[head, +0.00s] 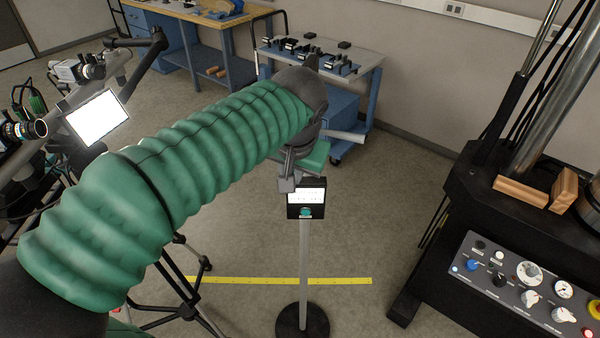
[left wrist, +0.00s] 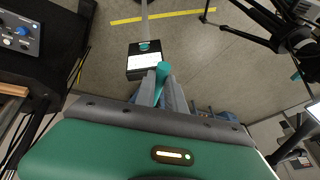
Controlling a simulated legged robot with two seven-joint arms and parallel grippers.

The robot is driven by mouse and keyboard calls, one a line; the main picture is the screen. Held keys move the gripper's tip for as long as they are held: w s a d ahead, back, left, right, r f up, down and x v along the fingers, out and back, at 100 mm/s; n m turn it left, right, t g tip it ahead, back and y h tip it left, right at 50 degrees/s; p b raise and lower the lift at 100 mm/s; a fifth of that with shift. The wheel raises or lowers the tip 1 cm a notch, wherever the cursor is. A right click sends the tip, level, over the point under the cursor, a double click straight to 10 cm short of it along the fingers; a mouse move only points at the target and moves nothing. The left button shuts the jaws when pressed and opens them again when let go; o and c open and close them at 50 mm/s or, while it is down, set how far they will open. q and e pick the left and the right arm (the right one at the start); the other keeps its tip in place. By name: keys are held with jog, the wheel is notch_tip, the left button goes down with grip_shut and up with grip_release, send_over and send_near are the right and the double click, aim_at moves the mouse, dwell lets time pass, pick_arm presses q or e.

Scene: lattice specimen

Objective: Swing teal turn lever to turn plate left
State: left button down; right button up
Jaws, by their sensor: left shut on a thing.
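My left arm, in a green ribbed sleeve, reaches across the head view to a black box (head: 292,212) on a thin post. My left gripper (head: 287,186) is at the upper left of this box. In the left wrist view the gripper (left wrist: 166,88) is shut on the teal turn lever (left wrist: 161,72), whose rounded end shows between the fingers. The box also shows there (left wrist: 134,72), with a white label and a small teal knob (left wrist: 144,46). In the head view the lever is hidden by the gripper. I cannot make out a turn plate. My right gripper is not in view.
A black machine with a control panel (head: 520,287) stands at the right. A trolley (head: 368,60) with small black parts and a wooden bench (head: 185,12) are behind. A tripod (head: 178,300) stands at the left. A yellow strip (head: 345,281) lies on the open floor.

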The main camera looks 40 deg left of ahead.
pick_arm(q)
jog(key=shift+s+a, duration=0.1)
jog(key=shift+a, duration=0.1)
jog(key=c, duration=1.3)
grip_release()
jog(key=p+v, duration=0.4)
jog(key=v, duration=0.2)
jog(key=p+v, duration=0.1)
jog(key=v, duration=1.6)
jog(key=shift+a, duration=0.1)
